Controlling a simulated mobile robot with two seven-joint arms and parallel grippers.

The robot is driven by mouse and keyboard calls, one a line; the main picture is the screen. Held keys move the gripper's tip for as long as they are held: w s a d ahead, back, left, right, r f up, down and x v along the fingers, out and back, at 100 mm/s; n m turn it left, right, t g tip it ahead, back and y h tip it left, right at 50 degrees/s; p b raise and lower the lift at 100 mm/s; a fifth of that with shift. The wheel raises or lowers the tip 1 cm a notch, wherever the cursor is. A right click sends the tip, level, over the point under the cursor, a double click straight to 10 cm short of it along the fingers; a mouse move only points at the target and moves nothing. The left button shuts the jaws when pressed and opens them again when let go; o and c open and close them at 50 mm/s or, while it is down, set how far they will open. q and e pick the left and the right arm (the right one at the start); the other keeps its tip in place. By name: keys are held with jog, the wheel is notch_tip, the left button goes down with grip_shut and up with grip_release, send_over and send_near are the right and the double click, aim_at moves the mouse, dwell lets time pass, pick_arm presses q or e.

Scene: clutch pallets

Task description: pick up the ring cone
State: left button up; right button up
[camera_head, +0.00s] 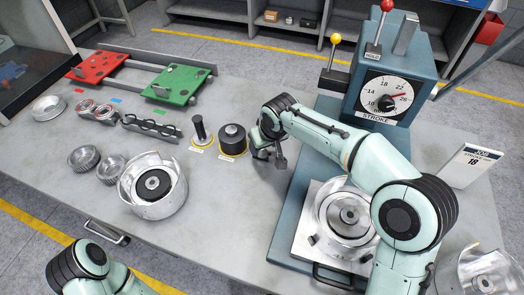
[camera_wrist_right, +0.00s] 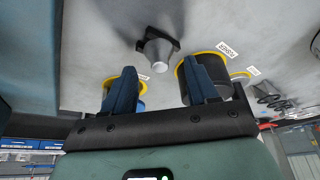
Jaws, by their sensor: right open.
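I cannot tell for certain which piece is the ring cone. In the right wrist view, a small pale grey cone (camera_wrist_right: 158,50) with a dark square flange shows beyond and between my fingers, not gripped. A black cylinder (camera_wrist_right: 208,72) in a yellow ring is behind one finger. Another yellow-ringed spot (camera_wrist_right: 110,83) is mostly hidden by the other finger. In the head view, the black cylinder (camera_head: 232,138) stands just left of my right gripper (camera_head: 272,155), which is open and empty. My left gripper is out of view.
A dark post (camera_head: 199,128) stands left of the cylinder. A metal drum (camera_head: 153,186), small gears (camera_head: 83,157) and red (camera_head: 97,66) and green (camera_head: 178,84) pallets are further left. The blue press (camera_head: 390,90) stands right, with a housing (camera_head: 346,212) on its base.

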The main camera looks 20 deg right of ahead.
jog(key=shift+x, duration=1)
grip_shut()
